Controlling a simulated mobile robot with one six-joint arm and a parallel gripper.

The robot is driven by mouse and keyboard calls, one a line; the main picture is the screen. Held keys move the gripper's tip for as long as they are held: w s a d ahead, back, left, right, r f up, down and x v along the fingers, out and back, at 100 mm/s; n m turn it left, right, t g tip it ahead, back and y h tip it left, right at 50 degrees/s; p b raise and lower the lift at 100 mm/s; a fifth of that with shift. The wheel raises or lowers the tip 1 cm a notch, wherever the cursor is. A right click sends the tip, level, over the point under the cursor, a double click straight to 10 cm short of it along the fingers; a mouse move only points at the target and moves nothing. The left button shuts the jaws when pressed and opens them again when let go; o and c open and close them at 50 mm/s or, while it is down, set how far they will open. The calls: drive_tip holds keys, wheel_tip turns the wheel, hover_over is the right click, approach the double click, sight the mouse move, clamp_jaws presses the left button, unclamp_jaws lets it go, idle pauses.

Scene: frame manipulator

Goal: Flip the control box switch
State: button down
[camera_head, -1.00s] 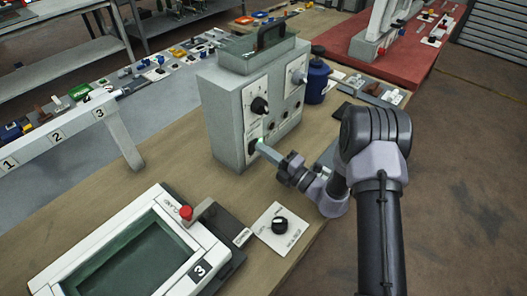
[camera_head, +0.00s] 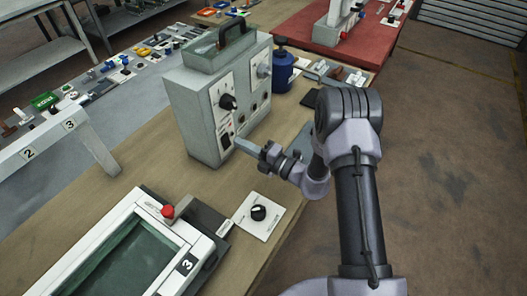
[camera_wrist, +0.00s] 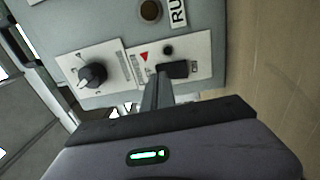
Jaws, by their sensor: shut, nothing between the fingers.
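The control box (camera_head: 195,118) is a grey metal case with a top handle, upright on the wooden bench. Its black switch (camera_head: 226,142) sits low on the front, on a white plate with a red triangle. In the wrist view the switch (camera_wrist: 178,69) is just beyond the fingertips, near the plate's lower edge. My gripper (camera_head: 239,142) is shut and empty, its tips pointing at the switch from the right. In the wrist view the thin closed fingers (camera_wrist: 160,78) overlap the switch's left side. I cannot tell whether they touch it.
A black rotary knob (camera_wrist: 92,76) is on the neighbouring plate. A blue bottle (camera_head: 282,72) stands behind the box. A white knob plate (camera_head: 258,214) and a framed panel with a red button (camera_head: 168,211) lie in front. Bare bench lies left of the box.

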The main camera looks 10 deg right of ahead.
drive_tip(key=r+p+v, duration=0.2)
drive_tip(key=v, duration=0.9)
drive_tip(key=shift+r, duration=0.1)
drive_tip(key=s+a+r+n+g+h+b, duration=0.1)
drive_tip(key=s+a+r+n+g, duration=0.3)
drive_tip(key=s+r+n+g, duration=0.45)
drive_tip(key=s+a+r+n+g+b, duration=0.2)
drive_tip(key=s+a+r+n+g, duration=0.3)
drive_tip(key=n, duration=0.7)
drive_tip(key=s+d+r+n+t+h+b, duration=0.2)
drive_tip(key=s+d+n+t+h, duration=0.6)
drive_tip(key=n, duration=1)
drive_tip(key=s+d+r+h, duration=0.1)
drive_tip(key=s+d+h, duration=0.2)
drive_tip(key=shift+s+d+n+h, duration=0.25)
drive_tip(key=shift+d+n+h, duration=0.05)
drive_tip(key=shift+d+n, duration=0.05)
